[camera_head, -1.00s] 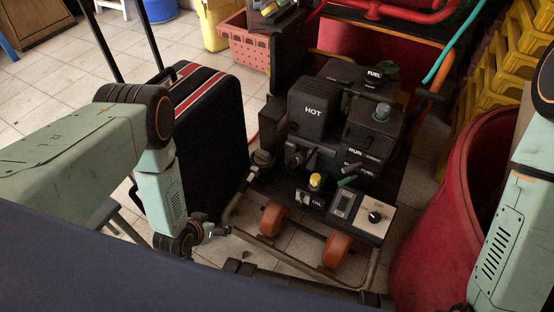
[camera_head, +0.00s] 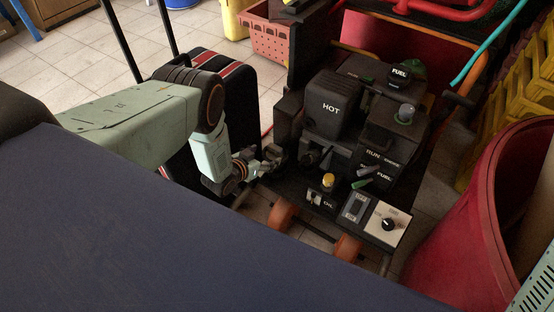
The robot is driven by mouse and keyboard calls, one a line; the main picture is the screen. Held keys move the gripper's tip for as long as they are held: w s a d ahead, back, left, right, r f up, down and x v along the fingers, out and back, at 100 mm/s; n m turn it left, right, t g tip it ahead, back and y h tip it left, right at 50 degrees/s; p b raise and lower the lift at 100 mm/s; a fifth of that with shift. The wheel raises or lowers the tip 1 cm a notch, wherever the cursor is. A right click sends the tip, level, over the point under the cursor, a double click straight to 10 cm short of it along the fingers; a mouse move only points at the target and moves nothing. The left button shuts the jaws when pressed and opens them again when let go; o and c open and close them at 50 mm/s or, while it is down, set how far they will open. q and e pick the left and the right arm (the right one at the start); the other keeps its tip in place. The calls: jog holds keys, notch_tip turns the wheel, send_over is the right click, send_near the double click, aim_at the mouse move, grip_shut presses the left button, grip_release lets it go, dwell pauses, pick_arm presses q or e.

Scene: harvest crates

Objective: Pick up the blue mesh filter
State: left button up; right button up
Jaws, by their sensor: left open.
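I cannot make out a blue mesh filter anywhere in the head view. The black engine unit (camera_head: 331,104), marked HOT, FUEL, RUN and OIL, stands on a wheeled frame at the centre. My left gripper (camera_head: 277,155) is small and dark, at the left side of this unit, and its arm comes in from the left. It is open, with nothing visible between its fingers. I cannot tell whether it touches the unit. Only a bit of my right arm shows at the lower right corner; its gripper is out of view.
A black case with red and white stripes (camera_head: 243,100) stands behind my left arm. A large red bin (camera_head: 455,245) is at the right, with yellow crates (camera_head: 520,75) behind it. A pink basket (camera_head: 270,40) stands at the back. Tiled floor is free at the upper left.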

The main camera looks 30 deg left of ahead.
aim_at(273, 150)
pick_arm(q)
jog(key=shift+r+b+x, duration=0.2)
jog(key=shift+b+x, duration=0.95)
jog(key=shift+x, duration=1.1)
jog(key=shift+w+d, duration=0.1)
jog(key=shift+d, duration=0.05)
jog(key=c, duration=1.4)
